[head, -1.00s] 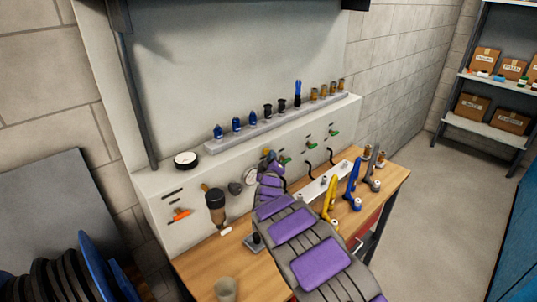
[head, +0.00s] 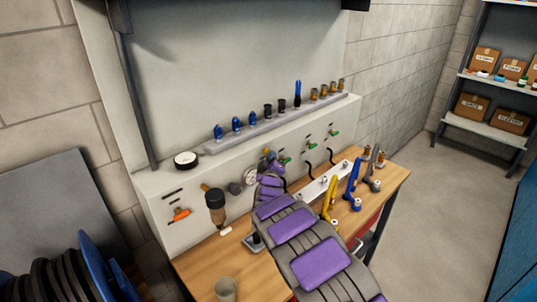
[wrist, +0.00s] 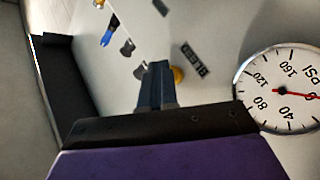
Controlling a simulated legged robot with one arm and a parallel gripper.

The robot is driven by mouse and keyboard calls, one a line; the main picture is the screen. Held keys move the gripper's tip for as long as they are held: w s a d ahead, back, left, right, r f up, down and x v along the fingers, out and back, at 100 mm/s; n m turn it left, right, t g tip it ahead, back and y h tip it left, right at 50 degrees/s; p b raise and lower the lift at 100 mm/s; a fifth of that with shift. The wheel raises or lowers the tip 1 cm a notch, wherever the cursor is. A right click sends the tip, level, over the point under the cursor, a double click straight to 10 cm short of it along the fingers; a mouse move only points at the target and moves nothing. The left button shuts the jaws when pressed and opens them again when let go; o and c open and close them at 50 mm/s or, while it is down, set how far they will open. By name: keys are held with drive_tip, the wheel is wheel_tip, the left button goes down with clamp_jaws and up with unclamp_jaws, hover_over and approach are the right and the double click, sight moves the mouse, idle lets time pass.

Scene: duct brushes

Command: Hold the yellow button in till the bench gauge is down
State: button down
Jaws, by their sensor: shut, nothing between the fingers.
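My gripper (wrist: 157,75) is shut and empty in the wrist view, its fingertips pointing at the bench's grey panel. The yellow button (wrist: 178,75) shows just right of the fingertips and is partly hidden by them. I cannot tell whether they touch it or whether it is pressed in. A dark BLEED label (wrist: 195,60) is beside the button. The bench gauge (wrist: 262,103), a white PSI dial, is at the right edge, partly cut off. Its red needle points at or close to 0. In the head view the gauge (head: 250,176) is just left of my gripper (head: 268,156).
Yellow (head: 331,198), blue (head: 352,187) and grey (head: 373,170) upright tools stand on the wooden bench (head: 208,270) to the right. A ledge (head: 225,144) above holds several nozzles. A cup (head: 225,289) stands at the bench's front. A brown-handled tool (head: 215,205) hangs left of the gauge.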

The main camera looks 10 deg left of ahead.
drive_tip(key=shift+s+d, duration=0.55)
drive_tip(key=shift+d, duration=0.2)
drive_tip(key=s+d, duration=0.1)
drive_tip(key=d, duration=0.1)
drive_tip(key=s+d+b, duration=0.1)
drive_tip(key=s+d, duration=0.1)
idle(0.7)
drive_tip(key=shift+d, duration=0.1)
